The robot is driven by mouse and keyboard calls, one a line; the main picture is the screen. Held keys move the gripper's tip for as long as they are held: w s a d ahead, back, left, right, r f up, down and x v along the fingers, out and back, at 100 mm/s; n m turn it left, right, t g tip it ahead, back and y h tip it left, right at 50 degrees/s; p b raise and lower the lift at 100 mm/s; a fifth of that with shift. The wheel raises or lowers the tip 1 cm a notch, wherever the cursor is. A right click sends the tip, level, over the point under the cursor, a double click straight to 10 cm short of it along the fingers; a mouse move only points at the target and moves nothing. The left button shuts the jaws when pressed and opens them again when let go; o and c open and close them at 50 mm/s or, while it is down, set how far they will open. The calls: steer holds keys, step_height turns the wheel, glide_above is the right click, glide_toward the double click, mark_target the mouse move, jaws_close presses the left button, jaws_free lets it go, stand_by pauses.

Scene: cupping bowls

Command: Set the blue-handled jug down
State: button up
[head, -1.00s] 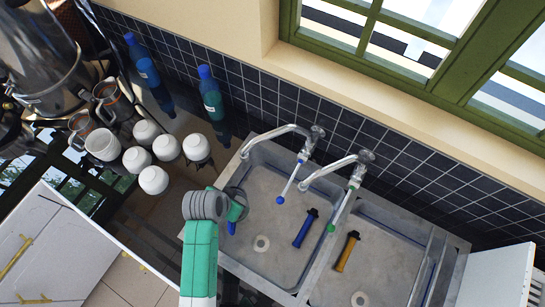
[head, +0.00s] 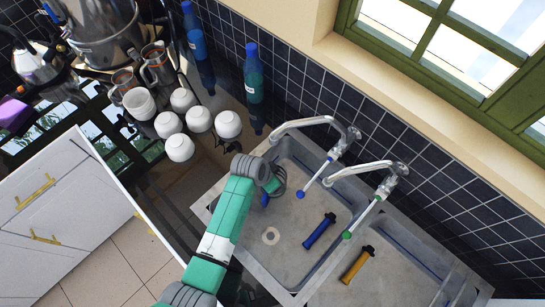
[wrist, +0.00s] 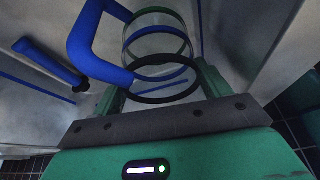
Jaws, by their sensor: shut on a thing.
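The blue-handled jug (wrist: 160,50) is clear, with dark and green rings and a thick blue handle (wrist: 85,45) on its left in the wrist view. My gripper (wrist: 162,92) is shut on it, with one finger on each side. In the head view my gripper (head: 270,184) is over the left part of the left sink basin (head: 290,210). There the jug is mostly hidden by my wrist, and only a bit of its blue handle (head: 265,200) shows. I cannot tell whether the jug touches the basin.
Two taps (head: 345,140) reach over the basins. White bowls (head: 198,119), blue bottles (head: 253,85) and glass jugs (head: 158,68) stand on the counter to the left.

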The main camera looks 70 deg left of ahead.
steer(key=shift+f, duration=1.15)
steer(key=o, duration=0.8)
steer(key=shift+f, duration=0.15)
steer(key=shift+c, duration=0.2)
steer(key=p+v, duration=0.2)
steer(key=v, duration=1)
steer(key=shift+s+a, duration=0.1)
